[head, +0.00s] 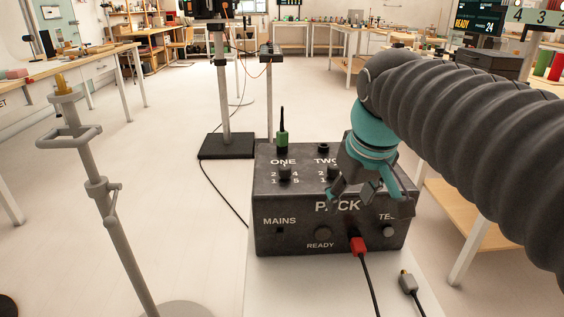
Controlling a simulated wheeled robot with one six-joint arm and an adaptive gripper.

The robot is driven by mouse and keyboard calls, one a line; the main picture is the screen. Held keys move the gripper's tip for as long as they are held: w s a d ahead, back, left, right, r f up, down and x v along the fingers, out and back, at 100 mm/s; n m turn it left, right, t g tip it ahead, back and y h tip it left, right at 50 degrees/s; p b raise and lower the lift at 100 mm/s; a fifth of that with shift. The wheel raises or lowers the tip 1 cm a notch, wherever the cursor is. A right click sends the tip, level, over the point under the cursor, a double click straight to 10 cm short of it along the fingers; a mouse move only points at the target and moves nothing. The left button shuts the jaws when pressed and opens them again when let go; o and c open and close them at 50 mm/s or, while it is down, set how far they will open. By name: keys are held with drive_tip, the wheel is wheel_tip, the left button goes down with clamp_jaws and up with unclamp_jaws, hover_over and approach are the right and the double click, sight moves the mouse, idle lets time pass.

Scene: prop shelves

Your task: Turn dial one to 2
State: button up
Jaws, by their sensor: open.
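A dark grey box marked PACK (285,240) stands on a white surface in the lower middle of the head view. Dial one (285,174) is a small dark knob on its top, under the label ONE, with numbers around it. Where its pointer aims is too small to tell. Dial two (333,172) sits to its right, under the label TWO. My gripper (368,205) is open, with teal and dark fingers, over the right part of the box, to the right of dial one. My gripper and arm hide the right part of the top.
A red plug (358,245) with a black cable is in the box front. A loose grey connector (408,283) lies in front. A metal stand (110,200) is at left.

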drive_tip(key=w+a+r+n+g, duration=0.1)
drive_tip(key=w+a+r+n, duration=0.1)
drive_tip(key=w+a+r, duration=0.3)
drive_tip(key=w+r+n+g, duration=0.1)
drive_tip(key=w+r+n, duration=0.15)
drive_tip(key=w, duration=0.55)
drive_tip(key=n+g, duration=0.2)
drive_tip(key=n, duration=0.1)
approach(285, 167)
wheel_tip(285, 167, down, 9)
drive_tip(key=shift+a+f+b, duration=0.1)
drive_tip(key=shift+b, duration=1)
